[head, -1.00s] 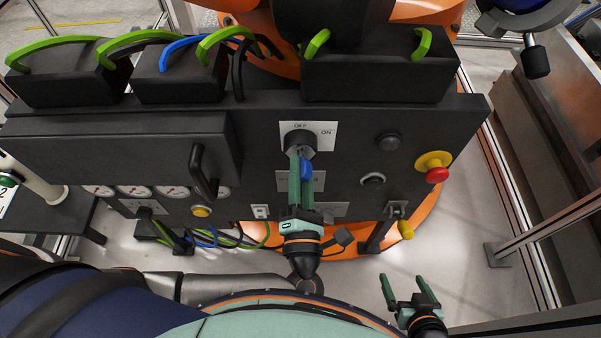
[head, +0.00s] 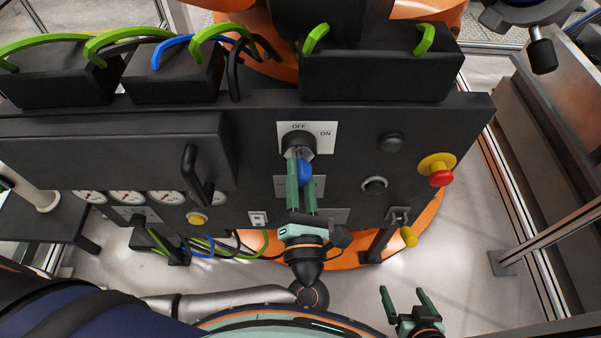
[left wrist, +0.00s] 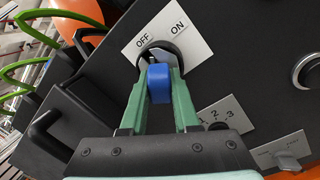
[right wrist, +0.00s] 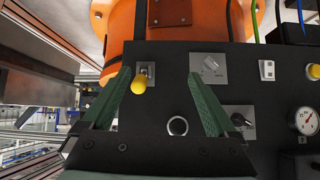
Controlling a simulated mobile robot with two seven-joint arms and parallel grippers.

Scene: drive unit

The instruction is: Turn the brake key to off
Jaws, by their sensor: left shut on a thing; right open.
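The brake key has a blue head (head: 304,172) and sits in a round black lock (head: 299,143) on a white OFF/ON plate (head: 322,140) in the head view. My left gripper (head: 299,166) reaches up to it from below, its green fingers on either side of the blue head. In the left wrist view the blue head (left wrist: 160,84) stands between the fingers, below the lock, with OFF and ON above. The fingers partly hide the lock and shaft, so the key's exact angle is unclear. My right gripper (head: 403,292) is open and empty, low and right, away from the panel.
The dark panel also carries a red emergency button (head: 441,178), a yellow-handled switch (head: 408,237), a black door handle (head: 190,172) and a black round knob (head: 390,142). A metal frame (head: 545,225) stands at the right. Open floor lies between it and the panel.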

